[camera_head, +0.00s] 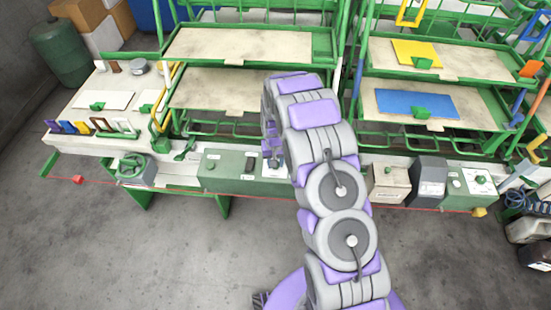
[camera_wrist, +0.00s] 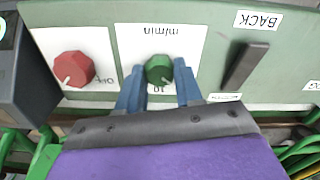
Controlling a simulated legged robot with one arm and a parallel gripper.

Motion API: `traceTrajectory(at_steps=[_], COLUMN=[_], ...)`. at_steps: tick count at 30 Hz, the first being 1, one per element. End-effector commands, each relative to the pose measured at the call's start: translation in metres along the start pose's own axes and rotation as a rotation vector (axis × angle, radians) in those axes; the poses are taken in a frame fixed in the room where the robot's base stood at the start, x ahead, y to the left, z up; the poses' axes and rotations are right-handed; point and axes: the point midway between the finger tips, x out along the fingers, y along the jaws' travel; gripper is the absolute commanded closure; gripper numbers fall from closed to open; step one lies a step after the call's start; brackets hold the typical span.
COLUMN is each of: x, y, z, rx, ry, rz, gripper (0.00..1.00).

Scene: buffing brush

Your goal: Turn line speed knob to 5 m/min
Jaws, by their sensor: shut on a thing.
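The line speed knob is a round green knob (camera_wrist: 159,70) on a white plate marked "m/min", with "10" at its gripper-side edge, in the wrist view. A pale pointer mark shows on the knob's lower part, near the "10"; its exact setting is hard to read. My gripper (camera_wrist: 159,88) has its two blue fingers on either side of the knob and is shut on it. In the head view my gripper (camera_head: 272,158) is at the green control panel (camera_head: 228,166), and my arm hides part of it and the knob.
A red knob (camera_wrist: 73,69) on its own white plate is left of the green knob. A dark lever (camera_wrist: 245,66) stands to the right, by a "BACK" label (camera_wrist: 257,20). A dark box (camera_wrist: 18,75) is at far left. The floor (camera_head: 190,255) in front is clear.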

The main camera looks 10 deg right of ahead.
Motion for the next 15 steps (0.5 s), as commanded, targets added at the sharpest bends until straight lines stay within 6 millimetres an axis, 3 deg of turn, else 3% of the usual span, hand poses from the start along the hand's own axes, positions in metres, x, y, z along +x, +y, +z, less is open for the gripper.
traceTrajectory(at_steps=[15], x=[0.0015], y=[0.0011], z=[0.0044], rx=[-0.174], ry=[-0.012], rz=[-0.001], gripper=[0.95])
